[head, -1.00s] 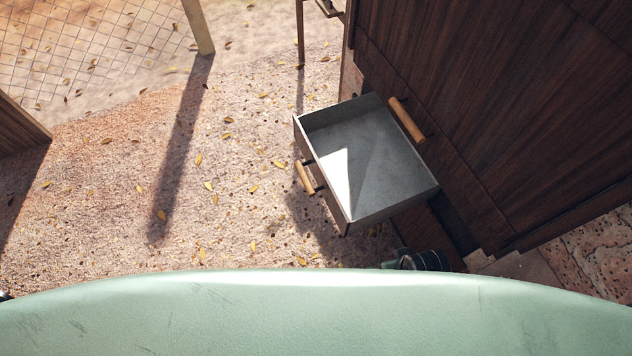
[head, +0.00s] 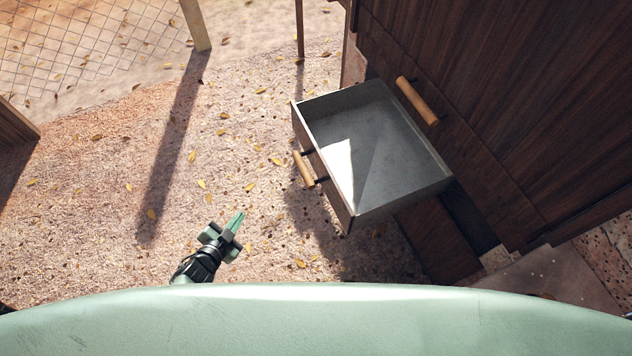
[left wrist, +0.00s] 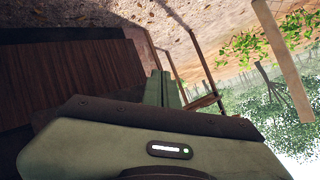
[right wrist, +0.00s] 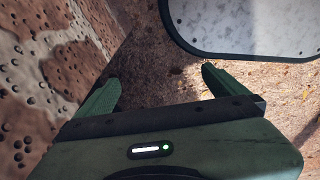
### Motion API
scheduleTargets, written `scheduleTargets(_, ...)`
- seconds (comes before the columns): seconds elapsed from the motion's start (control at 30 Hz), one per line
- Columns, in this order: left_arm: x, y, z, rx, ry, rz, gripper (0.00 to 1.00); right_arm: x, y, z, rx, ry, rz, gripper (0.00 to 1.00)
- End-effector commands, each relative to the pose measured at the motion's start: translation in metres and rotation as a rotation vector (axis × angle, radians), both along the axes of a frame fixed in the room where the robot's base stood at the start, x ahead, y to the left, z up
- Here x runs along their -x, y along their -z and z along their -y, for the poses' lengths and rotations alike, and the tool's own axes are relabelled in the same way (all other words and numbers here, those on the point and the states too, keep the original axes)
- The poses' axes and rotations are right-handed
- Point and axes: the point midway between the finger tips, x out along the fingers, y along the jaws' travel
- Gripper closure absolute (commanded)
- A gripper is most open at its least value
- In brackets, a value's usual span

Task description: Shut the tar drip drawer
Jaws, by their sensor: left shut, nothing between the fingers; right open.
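The tar drip drawer (head: 375,150) stands pulled out from the dark wooden cabinet (head: 500,90), its grey inside empty. Its front carries a light wooden handle (head: 304,168) facing left. My left gripper (head: 238,219) is shut and empty, below and left of the drawer, apart from it. In the left wrist view my left gripper (left wrist: 162,85) points toward ground, with dark wood panelling (left wrist: 70,75) to its left. My right gripper (right wrist: 155,85) is open and empty in the right wrist view; it does not show in the head view.
Another wooden handle (head: 417,101) sits on the cabinet face above the drawer. Gravelly ground with scattered leaves (head: 110,210) is open to the left. A pitted stone surface (right wrist: 45,70) is close to the left of my right gripper.

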Motion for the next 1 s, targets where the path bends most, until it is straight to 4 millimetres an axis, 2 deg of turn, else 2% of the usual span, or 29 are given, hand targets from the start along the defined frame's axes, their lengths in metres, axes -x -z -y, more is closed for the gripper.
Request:
scheduleTargets(0.03,-0.033,-0.009,0.009,-0.027,0.098,0.129,1.00,-0.011,0.026,-0.002,-0.002,0.002,0.011,0.00)
scheduleTargets(0.1,-0.064,-0.044,0.029,-0.074,0.258,0.301,1.00,-0.025,0.036,-0.004,-0.003,0.004,0.022,0.00)
scheduleTargets(0.13,-0.073,-0.057,0.038,-0.101,0.332,0.370,1.00,-0.032,0.040,-0.005,-0.003,0.005,0.027,0.00)
scheduleTargets(0.23,-0.084,-0.096,0.069,-0.211,0.591,0.571,1.00,-0.051,0.046,-0.008,-0.006,0.009,0.043,0.00)
scheduleTargets(0.33,-0.077,-0.114,0.091,-0.340,0.826,0.697,1.00,-0.067,0.045,-0.010,-0.007,0.012,0.057,0.00)
scheduleTargets(0.5,-0.060,-0.119,0.104,-0.528,1.092,0.772,1.00,-0.081,0.035,-0.012,-0.009,0.015,0.073,0.00)
scheduleTargets(0.6,-0.055,-0.119,0.104,-0.589,1.164,0.777,1.00,-0.083,0.029,-0.012,-0.009,0.016,0.076,0.00)
scheduleTargets(0.77,-0.056,-0.119,0.112,-0.606,1.189,0.777,1.00,-0.085,0.022,-0.012,-0.008,0.017,0.078,0.00)
scheduleTargets(1.0,-0.073,-0.106,0.151,-0.602,1.184,0.780,1.00,-0.089,0.006,-0.012,-0.009,0.018,0.088,0.00)
